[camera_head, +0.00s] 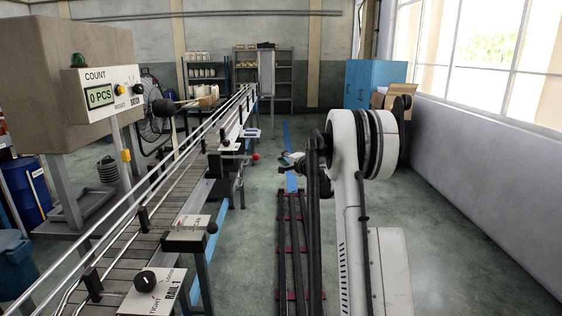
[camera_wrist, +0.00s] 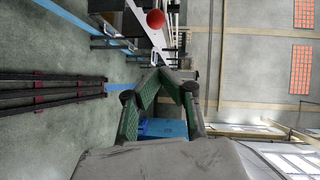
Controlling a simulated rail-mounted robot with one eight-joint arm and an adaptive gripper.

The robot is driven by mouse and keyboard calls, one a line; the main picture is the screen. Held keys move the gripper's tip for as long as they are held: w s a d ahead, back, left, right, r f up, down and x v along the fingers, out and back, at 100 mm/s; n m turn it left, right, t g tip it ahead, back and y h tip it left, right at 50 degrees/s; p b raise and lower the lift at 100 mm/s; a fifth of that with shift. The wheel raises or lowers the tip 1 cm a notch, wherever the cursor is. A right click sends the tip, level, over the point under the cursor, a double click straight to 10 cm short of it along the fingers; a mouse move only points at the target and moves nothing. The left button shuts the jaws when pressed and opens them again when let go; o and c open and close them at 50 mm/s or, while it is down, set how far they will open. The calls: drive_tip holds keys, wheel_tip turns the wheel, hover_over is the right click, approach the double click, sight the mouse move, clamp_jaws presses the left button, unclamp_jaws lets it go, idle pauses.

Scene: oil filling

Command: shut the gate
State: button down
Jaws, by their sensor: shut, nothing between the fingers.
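A small red ball knob (camera_head: 256,156) sticks out from the right side of the conveyor, about midway along it. It also shows near the top of the wrist view (camera_wrist: 155,19), beside a pale flat part of the conveyor. I cannot tell for certain which part is the gate or how it stands; the knob may be its handle. My gripper (camera_wrist: 166,72) is shut and empty, its green-padded fingers meeting at the tips. In the wrist view the knob is apart from the fingertips.
The conveyor (camera_head: 150,230) with rails runs along the left. Dark floor rails (camera_head: 284,240) lie beside my arm. A blue cabinet (camera_head: 370,82) stands at the back; the floor right is clear.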

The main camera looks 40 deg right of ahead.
drive_tip(key=w+a+f, duration=0.1)
drive_tip(key=w, duration=0.9)
drive_tip(key=shift+w+f+b, duration=0.2)
drive_tip(key=shift+f+b, duration=0.15)
drive_tip(key=shift+b, duration=0.05)
drive_tip(key=shift+a, duration=0.1)
drive_tip(key=shift+w, duration=0.15)
